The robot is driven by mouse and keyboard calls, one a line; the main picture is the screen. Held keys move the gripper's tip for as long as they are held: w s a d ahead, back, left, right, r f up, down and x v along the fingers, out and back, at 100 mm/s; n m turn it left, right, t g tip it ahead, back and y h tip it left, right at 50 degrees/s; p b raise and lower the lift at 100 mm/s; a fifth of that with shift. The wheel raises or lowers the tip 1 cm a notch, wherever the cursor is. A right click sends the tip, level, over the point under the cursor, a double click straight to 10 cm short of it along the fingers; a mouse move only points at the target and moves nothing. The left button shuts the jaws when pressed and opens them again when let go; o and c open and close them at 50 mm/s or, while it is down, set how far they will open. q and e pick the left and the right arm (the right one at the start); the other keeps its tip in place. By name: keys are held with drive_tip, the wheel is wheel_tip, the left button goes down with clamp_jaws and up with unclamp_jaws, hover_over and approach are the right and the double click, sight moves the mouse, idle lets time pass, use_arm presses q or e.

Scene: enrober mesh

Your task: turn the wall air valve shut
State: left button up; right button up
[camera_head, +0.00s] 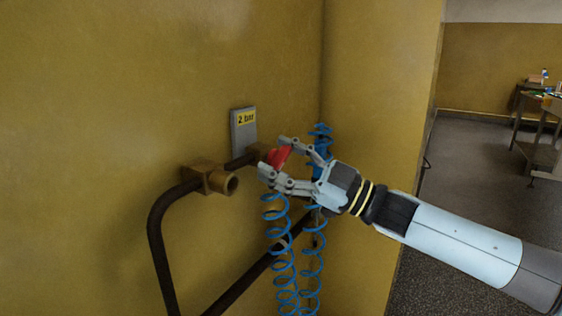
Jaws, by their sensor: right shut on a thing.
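The air valve's red handle (280,157) shows between the fingers of my right gripper (272,158), in front of the yellow wall. My right gripper is shut on it, and its fingers hide part of the handle. The brass valve body (258,152) is mostly hidden behind the fingers, at the end of the dark pipe. My right arm comes in from the lower right. My left gripper is not in view.
A brass fitting (208,178) sits on the dark pipe (157,240) at left. A grey "2 bar" plate (244,131) is above. Blue coiled hoses (284,262) hang below my gripper. Tables (545,110) stand far right, with open floor before them.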

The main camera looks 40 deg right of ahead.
drive_tip(key=n+g, duration=0.1)
drive_tip(key=n, duration=0.2)
drive_tip(key=n+g+y, duration=0.1)
drive_tip(key=n, duration=0.3)
drive_tip(key=shift+g, duration=0.4)
drive_tip(key=n+g+p, duration=0.1)
drive_tip(key=n, duration=0.2)
drive_tip(key=shift+n, duration=0.4)
drive_tip(key=shift+n+g+h+p, duration=0.4)
drive_tip(key=shift+n+g, duration=0.2)
drive_tip(key=shift+n, duration=0.6)
drive_tip(key=shift+f, duration=0.1)
drive_tip(key=o, duration=1.2)
drive_tip(key=shift+v, duration=6.05)
